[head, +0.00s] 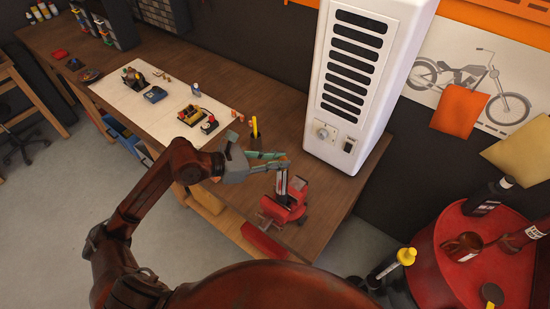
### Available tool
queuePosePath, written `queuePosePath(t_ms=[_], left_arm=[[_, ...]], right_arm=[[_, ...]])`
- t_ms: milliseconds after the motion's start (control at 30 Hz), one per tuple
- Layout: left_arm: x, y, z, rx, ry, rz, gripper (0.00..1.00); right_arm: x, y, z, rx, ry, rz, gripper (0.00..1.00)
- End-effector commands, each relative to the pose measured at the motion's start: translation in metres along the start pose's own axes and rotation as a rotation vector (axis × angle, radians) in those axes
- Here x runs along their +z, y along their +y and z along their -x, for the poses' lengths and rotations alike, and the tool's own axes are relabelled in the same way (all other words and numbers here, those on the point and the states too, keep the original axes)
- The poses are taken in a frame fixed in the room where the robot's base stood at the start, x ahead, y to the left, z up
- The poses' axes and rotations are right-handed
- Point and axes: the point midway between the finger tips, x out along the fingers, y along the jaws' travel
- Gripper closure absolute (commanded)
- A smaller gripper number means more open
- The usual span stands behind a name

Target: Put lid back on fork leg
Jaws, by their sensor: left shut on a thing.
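The fork leg (282,183) stands upright, a short grey tube held in a red vise (285,210) near the front edge of the workbench. My left gripper (286,161) comes in from the left, its greenish fingers level over the top of the fork leg. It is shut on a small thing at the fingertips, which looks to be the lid. The lid is mostly hidden by the fingers, so I cannot tell whether it touches the tube. My right gripper is not in view.
A tall white heater unit (365,75) stands on the workbench (245,80) behind the vise. A cup with a yellow tool (255,130) is close behind the gripper. A pale mat (165,112) with several parts lies left. A red drum (470,255) with bottles stands at right.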

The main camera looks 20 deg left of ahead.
Motion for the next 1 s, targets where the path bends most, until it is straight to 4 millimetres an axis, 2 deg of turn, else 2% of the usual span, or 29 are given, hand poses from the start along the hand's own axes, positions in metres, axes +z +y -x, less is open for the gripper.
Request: queuePosePath(t_ms=[233, 267, 300, 533, 767, 1000], left_arm=[[0.0006, -0.0001, 0.0001, 0.000, -0.001, -0.001, 1.00], [0.0007, -0.0001, 0.0001, 0.000, -0.001, -0.001, 0.82], [0.0007, -0.0001, 0.0001, 0.000, -0.001, -0.001, 0.80], [0.0006, -0.0001, 0.0001, 0.000, -0.001, -0.001, 0.64], [0.0003, 0.0000, 0.0000, 0.000, 0.000, 0.000, 0.61], [0.0003, 0.0000, 0.0000, 0.000, 0.000, 0.000, 0.45]], right_arm=[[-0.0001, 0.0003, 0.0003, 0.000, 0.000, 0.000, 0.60], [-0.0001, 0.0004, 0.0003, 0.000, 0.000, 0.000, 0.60], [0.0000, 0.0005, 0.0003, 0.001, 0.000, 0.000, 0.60], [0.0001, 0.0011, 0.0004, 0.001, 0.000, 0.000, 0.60], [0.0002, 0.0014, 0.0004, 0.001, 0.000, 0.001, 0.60], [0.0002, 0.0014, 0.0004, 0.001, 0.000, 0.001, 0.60]])
